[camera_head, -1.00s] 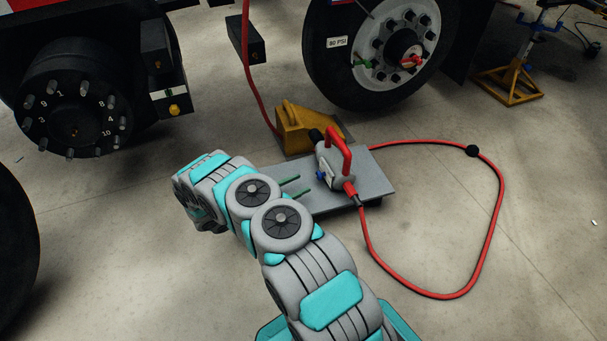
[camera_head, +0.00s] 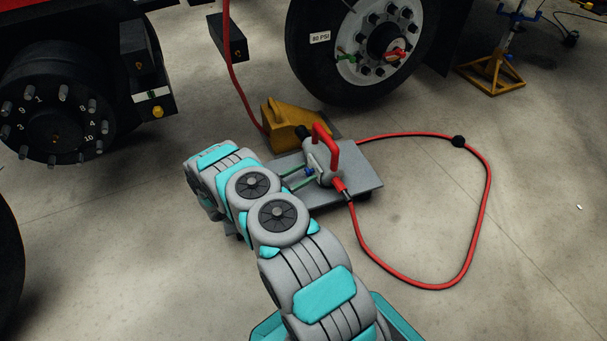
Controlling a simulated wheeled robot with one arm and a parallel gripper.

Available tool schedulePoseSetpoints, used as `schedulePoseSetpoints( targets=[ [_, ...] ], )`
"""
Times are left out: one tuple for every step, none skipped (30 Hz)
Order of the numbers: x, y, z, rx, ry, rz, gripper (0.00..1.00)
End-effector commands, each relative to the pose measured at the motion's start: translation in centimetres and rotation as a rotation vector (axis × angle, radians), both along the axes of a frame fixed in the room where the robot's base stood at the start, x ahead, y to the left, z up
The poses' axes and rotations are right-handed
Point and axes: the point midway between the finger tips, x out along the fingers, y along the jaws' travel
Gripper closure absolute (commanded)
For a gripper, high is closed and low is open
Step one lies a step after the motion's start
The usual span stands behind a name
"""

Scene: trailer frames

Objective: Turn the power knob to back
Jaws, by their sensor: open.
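The tool with a red handle (camera_head: 327,150) stands on a low grey board. A small blue knob (camera_head: 309,172) sticks out from the tool's left side; I take it as the power knob. My gripper (camera_head: 306,175) shows as two thin green fingers, apart, reaching right toward the tool. Their tips are at the blue knob, one on its far side and one on its near side. I cannot tell whether they touch it. The gripper's body is hidden behind my own arm, and the knob's turned position is too small to read.
The grey board (camera_head: 355,182) lies on the concrete floor, with a yellow wheel chock (camera_head: 289,124) behind it. A red hose (camera_head: 485,215) loops from the tool to the right. A truck wheel (camera_head: 325,65) stands behind, and a bare wheel hub (camera_head: 55,110) is at left.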

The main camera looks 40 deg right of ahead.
Motion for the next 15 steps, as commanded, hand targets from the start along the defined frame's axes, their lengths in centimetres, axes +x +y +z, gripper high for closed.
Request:
schedulePoseSetpoints(
  targets=[
    [0.0, 0.01, 0.0, 0.0, 0.0, 0.0, 0.3],
    [0.0, 0.01, 0.0, 0.0, 0.0, 0.0, 0.3],
    [0.0, 0.02, 0.0, 0.0, 0.0, 0.0, 0.34],
    [0.0, 0.02, 0.0, 0.0, 0.0, 0.0, 0.38],
    [0.0, 0.02, 0.0, 0.0, 0.0, 0.0, 0.41],
    [0.0, 0.02, 0.0, 0.0, 0.0, 0.0, 0.46],
    [0.0, 0.02, 0.0, 0.0, 0.0, 0.0, 0.49],
    [-0.01, 0.02, 0.0, 0.0, 0.0, 0.0, 0.52],
    [-0.01, 0.03, -0.01, 0.0, 0.0, 0.0, 0.57],
    [-0.01, 0.03, 0.0, 0.0, 0.0, 0.0, 0.6],
    [-0.01, 0.03, 0.0, 0.0, 0.0, 0.0, 0.64],
    [-0.01, 0.03, 0.0, 0.0, 0.0, 0.0, 0.68],
    [-0.01, 0.03, 0.0, 0.0, 0.0, 0.0, 0.72],
    [-0.01, 0.03, 0.0, 0.0, 0.001, 0.0, 0.75],
    [-0.01, 0.03, 0.0, 0.0, 0.001, 0.0, 0.79]
  ],
)
